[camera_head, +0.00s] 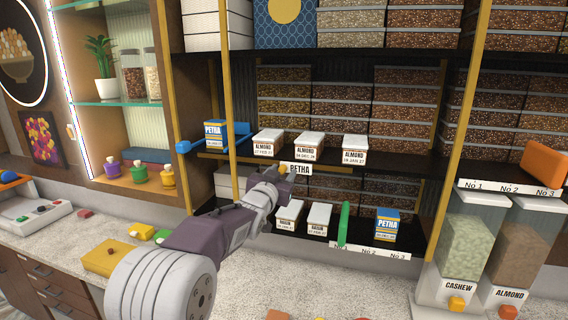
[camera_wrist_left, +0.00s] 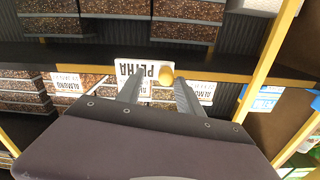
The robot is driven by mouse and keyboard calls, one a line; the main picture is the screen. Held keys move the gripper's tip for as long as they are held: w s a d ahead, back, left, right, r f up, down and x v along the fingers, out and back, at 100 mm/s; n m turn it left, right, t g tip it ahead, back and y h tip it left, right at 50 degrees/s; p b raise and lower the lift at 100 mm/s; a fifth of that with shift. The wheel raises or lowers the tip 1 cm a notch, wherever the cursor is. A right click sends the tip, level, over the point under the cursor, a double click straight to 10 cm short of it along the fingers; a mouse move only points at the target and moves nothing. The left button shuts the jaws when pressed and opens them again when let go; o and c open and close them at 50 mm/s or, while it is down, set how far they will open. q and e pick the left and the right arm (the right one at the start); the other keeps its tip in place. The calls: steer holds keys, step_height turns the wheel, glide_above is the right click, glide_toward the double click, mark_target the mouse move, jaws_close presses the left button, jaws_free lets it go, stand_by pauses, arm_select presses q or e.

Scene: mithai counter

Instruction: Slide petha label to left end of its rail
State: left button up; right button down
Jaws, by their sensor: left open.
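The petha label (camera_head: 300,169) is a small white tag with dark letters on the front edge of the middle shelf, below the almond boxes. It also shows upside down in the left wrist view (camera_wrist_left: 133,66). The rail is the shelf's front edge, seen as a gold strip in the left wrist view (camera_wrist_left: 215,74). A round yellow knob (camera_wrist_left: 166,75) shows at the label. My left gripper (camera_head: 283,173) is open in front of the label, its fingers either side of the knob in the left wrist view (camera_wrist_left: 158,92). Contact cannot be told. My right gripper is not in view.
White almond boxes (camera_head: 308,143) and a blue petha box (camera_head: 214,133) stand on the middle shelf. A gold post (camera_head: 226,90) rises left of the label. Raisin boxes (camera_head: 319,217), a green divider (camera_head: 344,223) and another petha box (camera_head: 387,224) stand on the lower shelf.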

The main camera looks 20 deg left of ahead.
arm_select(q)
steer(key=shift+w+a+f, duration=0.1)
steer(key=shift+w+a, duration=0.15)
steer(key=shift+w, duration=0.25)
steer(key=shift+w+a+f, duration=0.1)
steer(key=shift+w+a, duration=0.15)
steer(key=shift+w, duration=0.25)
steer(key=shift+a, duration=0.2)
steer(key=shift+s+d+r, duration=0.1)
steer(key=shift+s+d, duration=0.1)
steer(key=shift+d, duration=0.25)
jaws_close()
steer(key=shift+a, duration=0.1)
steer(key=shift+a, duration=0.1)
